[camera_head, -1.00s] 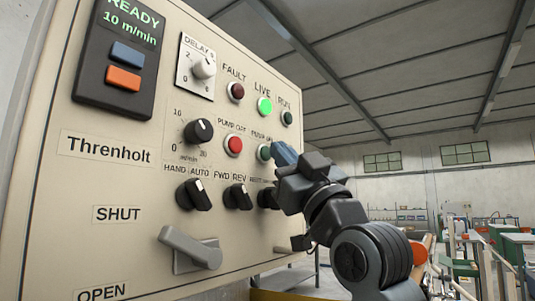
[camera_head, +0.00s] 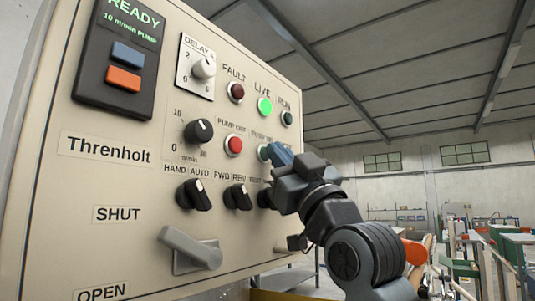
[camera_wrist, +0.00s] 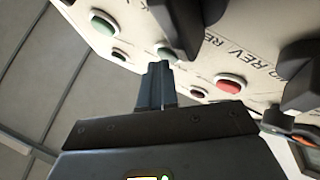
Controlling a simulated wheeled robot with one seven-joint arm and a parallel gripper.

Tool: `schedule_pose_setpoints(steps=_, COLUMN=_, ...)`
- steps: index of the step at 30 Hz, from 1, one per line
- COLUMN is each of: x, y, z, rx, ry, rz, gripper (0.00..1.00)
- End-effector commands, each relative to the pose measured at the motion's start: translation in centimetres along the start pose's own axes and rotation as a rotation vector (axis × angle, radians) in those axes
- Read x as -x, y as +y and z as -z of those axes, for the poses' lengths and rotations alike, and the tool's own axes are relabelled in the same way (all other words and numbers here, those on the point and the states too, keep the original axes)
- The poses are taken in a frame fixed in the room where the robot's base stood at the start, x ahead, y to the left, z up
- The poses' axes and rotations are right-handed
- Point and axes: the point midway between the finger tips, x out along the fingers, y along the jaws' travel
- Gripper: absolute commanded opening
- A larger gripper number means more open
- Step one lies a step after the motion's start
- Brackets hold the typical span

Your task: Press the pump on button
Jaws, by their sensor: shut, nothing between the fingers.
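The pump on button is green and sits right of the red PUMP OFF button (camera_head: 233,145) on the control panel. In the head view only its left edge (camera_head: 263,153) shows past my gripper (camera_head: 272,154), and its label is partly hidden. In the wrist view a green button (camera_wrist: 165,52) shows just beyond the tips of my gripper (camera_wrist: 157,66). The fingers are shut with nothing between them. The tips are at the button; whether they touch it, I cannot tell. The panel display (camera_head: 133,25) reads READY, 10 m/min, PUMP.
Selector knobs (camera_head: 238,196) stand out below the buttons. Lamps sit above them, with the green LIVE lamp (camera_head: 265,105) lit. A grey handle (camera_head: 190,248) juts out lower down.

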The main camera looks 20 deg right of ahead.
Motion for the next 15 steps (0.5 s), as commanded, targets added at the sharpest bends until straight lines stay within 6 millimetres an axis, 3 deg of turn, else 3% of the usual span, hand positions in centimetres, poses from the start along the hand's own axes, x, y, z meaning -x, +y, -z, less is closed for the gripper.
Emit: schedule_pose_setpoints(steps=15, x=0.22, y=0.09, z=0.07, rx=-0.001, ry=-0.001, rz=0.001, gripper=0.0)
